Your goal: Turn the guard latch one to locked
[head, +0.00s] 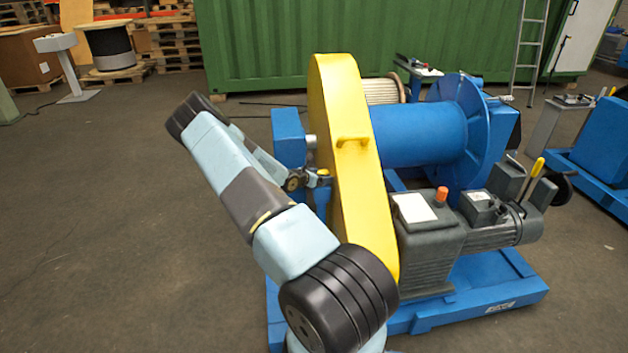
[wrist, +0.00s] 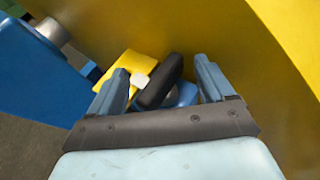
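The yellow chain guard (head: 345,150) stands upright on the blue drive frame, and its yellow wall also fills much of the wrist view (wrist: 225,35). In the wrist view, a black latch handle (wrist: 160,82) sits tilted beside a yellow bracket (wrist: 121,66), with a small white piece and a blue part near it. My gripper (wrist: 161,66) is open, its two blue-grey fingers on either side of the handle, with visible gaps. In the head view my gripper (head: 316,180) is at the guard's left side, where the latch is mostly hidden. Which latch this is cannot be read.
A blue drum (head: 420,134) and a grey motor (head: 490,235) stand right of the guard. A blue upright (head: 289,137) stands close to the left of my gripper. The floor (head: 90,220) at left is clear. A green container (head: 380,45) is behind.

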